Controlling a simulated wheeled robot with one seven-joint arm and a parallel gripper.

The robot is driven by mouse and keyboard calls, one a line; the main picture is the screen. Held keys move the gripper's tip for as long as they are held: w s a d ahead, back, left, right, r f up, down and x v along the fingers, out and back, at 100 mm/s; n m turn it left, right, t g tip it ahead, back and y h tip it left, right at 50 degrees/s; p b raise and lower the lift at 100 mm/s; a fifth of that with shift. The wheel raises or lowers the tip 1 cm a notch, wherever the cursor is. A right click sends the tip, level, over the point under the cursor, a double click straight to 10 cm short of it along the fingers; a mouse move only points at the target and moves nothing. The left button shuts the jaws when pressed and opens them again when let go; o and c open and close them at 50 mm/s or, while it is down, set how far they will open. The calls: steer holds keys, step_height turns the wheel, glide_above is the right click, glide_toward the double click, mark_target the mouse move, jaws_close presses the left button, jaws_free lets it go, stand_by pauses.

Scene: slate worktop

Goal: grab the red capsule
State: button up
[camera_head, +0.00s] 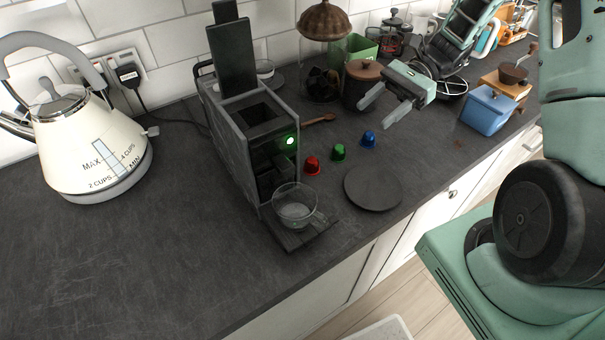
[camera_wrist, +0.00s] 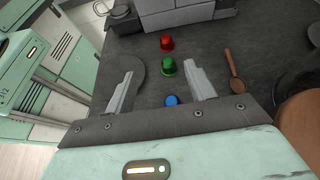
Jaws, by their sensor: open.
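The red capsule (camera_head: 312,165) stands on the slate worktop just right of the coffee machine. It also shows in the wrist view (camera_wrist: 167,43), beyond the fingertips. A green capsule (camera_head: 338,152) and a blue capsule (camera_head: 368,139) stand in a row to its right. In the wrist view the green capsule (camera_wrist: 166,67) lies between the finger lines and the blue capsule (camera_wrist: 171,100) is partly hidden by my gripper's body. My gripper (camera_head: 376,107) is open and empty above the worktop, to the right of and behind the red capsule, apart from it.
The coffee machine (camera_head: 232,130) with a glass cup (camera_head: 294,205) stands left of the capsules. A dark round plate (camera_head: 373,188) lies in front of them. A wooden spoon (camera_head: 318,120) lies behind. A kettle (camera_head: 90,145) is far left, with clear worktop before it.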

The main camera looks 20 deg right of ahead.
mark_target(341, 149)
steer(key=shift+w+d+f+m+t, duration=0.1)
steer(key=shift+d+f+m+t, duration=0.2)
steer(key=shift+d+m, duration=0.15)
steer(key=p+x, duration=0.2)
steer(key=x, duration=0.9)
steer(key=shift+a+r+p, duration=0.1)
steer(key=shift+p, duration=0.2)
steer(key=x, duration=0.1)
steer(key=p+x, duration=0.1)
steer(key=x, duration=0.1)
steer(key=p+x, duration=0.1)
steer(key=x, duration=0.1)
steer(key=shift+w+a+r, duration=0.1)
steer(key=shift+w+a, duration=0.05)
steer(key=shift+a, duration=0.1)
steer(key=shift+a+f, duration=0.25)
steer(key=shift+c, duration=0.2)
steer(key=c, duration=1)
